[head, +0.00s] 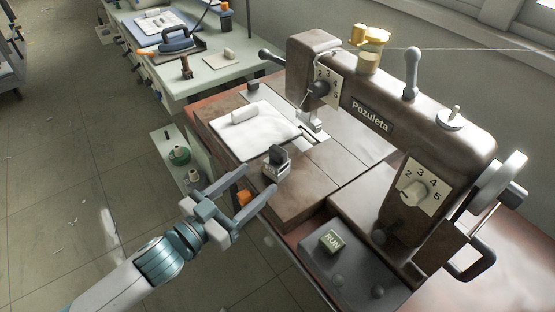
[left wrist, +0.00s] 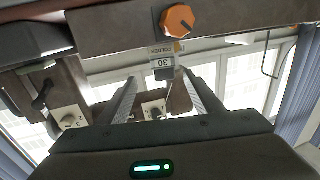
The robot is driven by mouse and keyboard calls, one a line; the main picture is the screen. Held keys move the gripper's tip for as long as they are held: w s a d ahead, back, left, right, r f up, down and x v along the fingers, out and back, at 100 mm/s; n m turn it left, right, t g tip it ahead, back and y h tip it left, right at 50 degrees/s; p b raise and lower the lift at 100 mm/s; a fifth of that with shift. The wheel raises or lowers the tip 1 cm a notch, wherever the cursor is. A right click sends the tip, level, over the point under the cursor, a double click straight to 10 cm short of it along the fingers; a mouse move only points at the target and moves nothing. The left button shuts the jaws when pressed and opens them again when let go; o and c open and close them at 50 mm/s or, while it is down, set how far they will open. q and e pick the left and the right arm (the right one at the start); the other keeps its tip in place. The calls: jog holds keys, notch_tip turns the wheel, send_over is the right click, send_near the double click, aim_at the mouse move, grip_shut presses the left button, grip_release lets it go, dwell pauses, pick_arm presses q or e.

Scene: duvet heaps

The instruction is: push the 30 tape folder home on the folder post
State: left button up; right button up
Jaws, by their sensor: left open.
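The tape folder (head: 276,164), a small pale metal block with a dark top, stands near the front edge of the sewing machine's brown bed. In the left wrist view, a tag reading 30 and FOLDER (left wrist: 163,64) shows just beyond the fingertips, roughly centred between them. How far the folder sits down on its post cannot be told; the post is hidden. My left gripper (head: 246,184) is open and empty, in front of the bed edge and short of the folder. Its two fingers also show in the left wrist view (left wrist: 160,82). My right gripper is not in view.
An orange knob (head: 243,197) is at the bed's front side, close to my left fingers; it also shows in the wrist view (left wrist: 177,20). White folded cloth (head: 262,136) lies behind the folder. The sewing machine (head: 372,118) rises to the right. A RUN button (head: 332,240) is nearer.

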aim_at(274, 159)
pick_arm(q)
jog(key=x, duration=0.5)
jog(key=shift+d+p, duration=0.1)
jog(key=shift+p, duration=0.25)
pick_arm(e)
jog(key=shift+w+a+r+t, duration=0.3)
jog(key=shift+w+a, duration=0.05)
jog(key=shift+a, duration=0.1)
pick_arm(q)
jog(key=shift+w+d+r, duration=0.2)
jog(key=shift+w, duration=0.3)
jog(key=p+x, duration=0.1)
jog(key=x, duration=0.2)
jog(key=shift+w+a+r, duration=0.1)
jog(key=shift+w+a, duration=0.05)
jog(key=shift+w, duration=0.1)
jog(key=shift+w+d, duration=0.4)
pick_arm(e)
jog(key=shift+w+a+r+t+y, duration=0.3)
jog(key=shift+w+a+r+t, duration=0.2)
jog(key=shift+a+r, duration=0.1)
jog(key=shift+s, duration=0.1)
